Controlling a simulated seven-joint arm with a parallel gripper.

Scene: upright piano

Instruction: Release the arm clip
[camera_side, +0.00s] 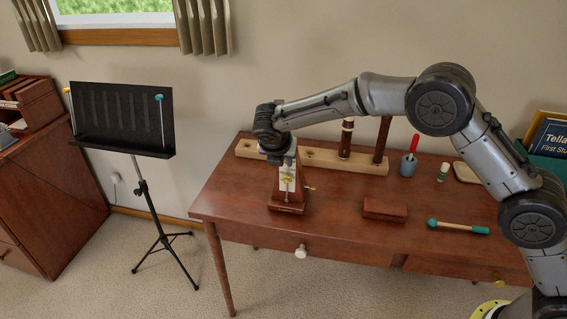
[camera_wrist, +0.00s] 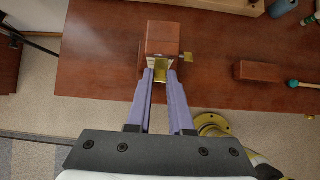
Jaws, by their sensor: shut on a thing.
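A wooden metronome (camera_side: 287,208) stands upright near the left end of the table, with a pale front plate. In the wrist view its reddish-brown body (camera_wrist: 162,38) is just beyond my fingers. My gripper (camera_wrist: 160,73) comes from above and is shut on a small brass piece at the metronome's front, which looks like the arm clip (camera_wrist: 160,77). The fingers hide its sides. A brass key (camera_wrist: 187,57) sticks out on the right side of the metronome. In the side view my gripper (camera_side: 284,162) covers the metronome's top.
The wooden table (camera_side: 235,190) also holds a long wooden rack (camera_side: 325,158) with dark posts at the back. A brown block (camera_side: 385,211) and a teal-headed mallet (camera_side: 458,227) lie to the right. A black music stand (camera_side: 124,117) stands left of the table.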

